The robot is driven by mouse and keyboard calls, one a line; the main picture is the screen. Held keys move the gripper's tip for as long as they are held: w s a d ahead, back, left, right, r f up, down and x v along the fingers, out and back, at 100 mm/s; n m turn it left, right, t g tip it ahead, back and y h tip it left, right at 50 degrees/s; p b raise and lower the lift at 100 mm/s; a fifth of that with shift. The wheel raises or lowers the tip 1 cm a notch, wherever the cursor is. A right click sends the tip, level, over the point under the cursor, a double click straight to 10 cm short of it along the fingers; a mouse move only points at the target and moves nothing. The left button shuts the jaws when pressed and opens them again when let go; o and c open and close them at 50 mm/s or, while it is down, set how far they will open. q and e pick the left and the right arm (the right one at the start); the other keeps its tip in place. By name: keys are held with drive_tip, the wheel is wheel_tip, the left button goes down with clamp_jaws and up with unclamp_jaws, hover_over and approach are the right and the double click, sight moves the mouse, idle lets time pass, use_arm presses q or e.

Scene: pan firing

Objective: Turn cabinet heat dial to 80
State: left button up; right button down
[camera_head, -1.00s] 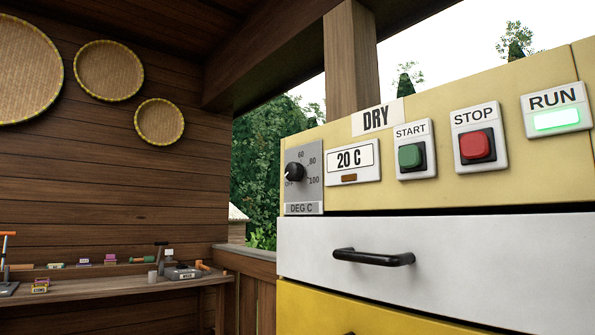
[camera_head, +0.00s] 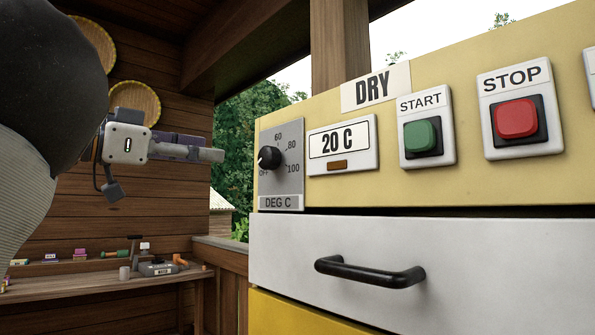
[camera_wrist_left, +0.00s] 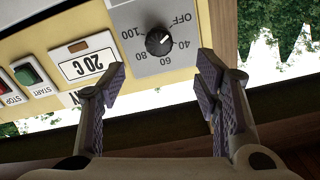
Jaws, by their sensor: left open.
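The heat dial, a black knob (camera_head: 269,157) on a grey DEG C plate (camera_head: 283,180), sits at the left end of the cream cabinet front. Its white mark points toward OFF, as the left wrist view of the knob (camera_wrist_left: 159,41) also shows. The display (camera_head: 342,144) beside it reads 20 C. My left gripper (camera_head: 215,155) is to the left of the dial in the head view, apart from it. In the left wrist view my open left gripper (camera_wrist_left: 163,80) has empty space between its fingers, with the knob beyond the fingertips. My right gripper is not in view.
Right of the display are the green START button (camera_head: 421,136) and red STOP button (camera_head: 516,119). Below is a white drawer (camera_head: 480,262) with a black handle (camera_head: 370,271). A workbench (camera_head: 110,288) with small items stands at the back left.

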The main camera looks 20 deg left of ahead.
sight(263, 159)
use_arm(q)
drive_tip(key=x, duration=1.1)
drive_tip(key=shift+w+d+r, duration=0.1)
drive_tip(key=shift+w+d, duration=0.15)
drive_tip(key=shift+w, duration=0.05)
drive_tip(key=c, duration=1.1)
